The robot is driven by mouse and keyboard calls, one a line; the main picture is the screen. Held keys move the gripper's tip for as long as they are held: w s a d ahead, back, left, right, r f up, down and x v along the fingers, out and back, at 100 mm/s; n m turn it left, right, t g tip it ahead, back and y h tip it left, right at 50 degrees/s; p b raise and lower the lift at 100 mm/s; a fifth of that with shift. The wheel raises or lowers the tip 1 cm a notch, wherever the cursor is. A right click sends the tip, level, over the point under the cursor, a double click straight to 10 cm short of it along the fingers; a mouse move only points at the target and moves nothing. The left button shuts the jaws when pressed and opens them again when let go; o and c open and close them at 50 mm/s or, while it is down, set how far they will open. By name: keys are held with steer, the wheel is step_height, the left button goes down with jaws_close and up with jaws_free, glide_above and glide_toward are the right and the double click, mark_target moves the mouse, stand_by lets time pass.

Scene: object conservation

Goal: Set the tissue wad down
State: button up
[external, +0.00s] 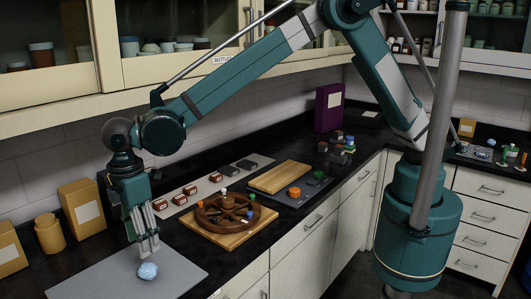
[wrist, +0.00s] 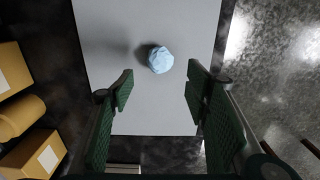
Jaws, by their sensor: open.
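The tissue wad (external: 148,271) is a small crumpled light-blue ball. It rests on a flat grey board (external: 90,285) at the front left of the counter. In the wrist view the wad (wrist: 160,60) lies on the grey board (wrist: 120,20), ahead of the fingertips and between their lines, with a shadow to its left. My gripper (external: 147,250) points down over the board, just above and beside the wad. In the wrist view my gripper (wrist: 160,83) has its two green-padded fingers wide apart with nothing between them. The wad appears clear of both fingers.
Tan boxes (external: 82,208) and a tan jar (external: 50,233) stand at the left. A brown spoked wheel (external: 228,212) lies on a wooden board to the right. Small red-brown boxes (external: 180,200) sit behind it. The grey board is otherwise clear.

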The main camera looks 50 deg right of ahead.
mark_target(148, 265)
steer(key=f, duration=0.1)
steer(key=d+f, duration=0.1)
steer(key=f, duration=0.1)
steer(key=shift+s, duration=0.1)
steer(key=shift+f, duration=0.1)
steer(key=shift+a+f, duration=0.1)
steer(key=shift+f, duration=1.15)
steer(key=shift+a+f+p, duration=0.15)
steer(key=shift+f+p, duration=0.25)
steer(key=shift+f, duration=2.2)
steer(key=c, duration=0.7)
